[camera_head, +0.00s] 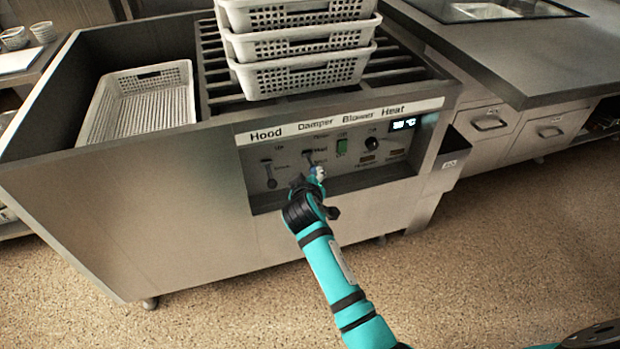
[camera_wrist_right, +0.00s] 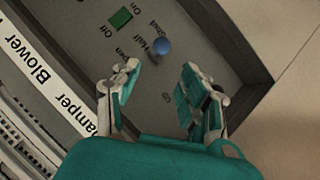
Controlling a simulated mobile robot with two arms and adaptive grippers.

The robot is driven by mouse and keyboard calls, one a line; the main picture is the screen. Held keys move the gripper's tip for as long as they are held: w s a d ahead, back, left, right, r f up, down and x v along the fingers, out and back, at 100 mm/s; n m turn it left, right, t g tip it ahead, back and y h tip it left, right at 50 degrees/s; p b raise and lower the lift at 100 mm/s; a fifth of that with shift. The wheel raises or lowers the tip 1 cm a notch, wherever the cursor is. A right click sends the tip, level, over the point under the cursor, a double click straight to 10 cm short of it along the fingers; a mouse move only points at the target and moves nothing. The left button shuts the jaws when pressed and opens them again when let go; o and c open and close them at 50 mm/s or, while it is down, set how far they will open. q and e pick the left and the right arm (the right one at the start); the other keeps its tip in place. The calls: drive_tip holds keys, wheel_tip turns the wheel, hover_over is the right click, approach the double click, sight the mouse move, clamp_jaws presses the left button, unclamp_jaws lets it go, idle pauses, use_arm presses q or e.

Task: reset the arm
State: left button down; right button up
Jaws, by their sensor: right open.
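My right arm (camera_head: 330,270) is teal with black bands and reaches up from the bottom of the head view to the control panel (camera_head: 342,185). Its gripper (camera_head: 319,176) is in front of the panel near the Damper controls. In the right wrist view the gripper (camera_wrist_right: 157,72) is open, its two fingers apart with nothing held. A blue round knob (camera_wrist_right: 161,47) on the panel lies just beyond the fingertips, near the labels "Half" and "Shut". I cannot tell whether a finger touches it. My left gripper is not in view.
The panel is on a steel machine (camera_head: 180,200) with slats on top. Stacked white perforated baskets (camera_head: 305,75) stand on the slats, and another basket (camera_head: 160,100) lies in the left bay. A green switch (camera_wrist_right: 121,18) is near the knob. The floor (camera_head: 520,260) at right is clear.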

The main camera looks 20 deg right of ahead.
idle(0.3)
drive_tip(key=s+f+n+g+y+p, duration=0.1)
drive_tip(key=s+f+g+y+p, duration=0.2)
drive_tip(key=s+f, duration=0.8)
drive_tip(key=s+f+g+p, duration=0.35)
drive_tip(key=s+f, duration=0.55)
drive_tip(key=f, duration=0.5)
use_arm(q)
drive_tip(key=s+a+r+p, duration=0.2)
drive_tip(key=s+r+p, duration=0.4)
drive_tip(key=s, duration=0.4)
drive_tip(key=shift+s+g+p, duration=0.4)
drive_tip(key=shift+p, duration=0.05)
use_arm(e)
drive_tip(key=s+d+f+m+g, duration=0.1)
drive_tip(key=s+d+f, duration=0.1)
drive_tip(key=s, duration=0.9)
drive_tip(key=s+d+f+g, duration=0.2)
drive_tip(key=s+f, duration=0.2)
drive_tip(key=s, duration=0.8)
drive_tip(key=s+d+f+m+g+y, duration=0.1)
drive_tip(key=s+d+f, duration=0.2)
drive_tip(key=s, duration=0.9)
drive_tip(key=shift+s+f+m, duration=0.25)
drive_tip(key=shift+m, duration=0.05)
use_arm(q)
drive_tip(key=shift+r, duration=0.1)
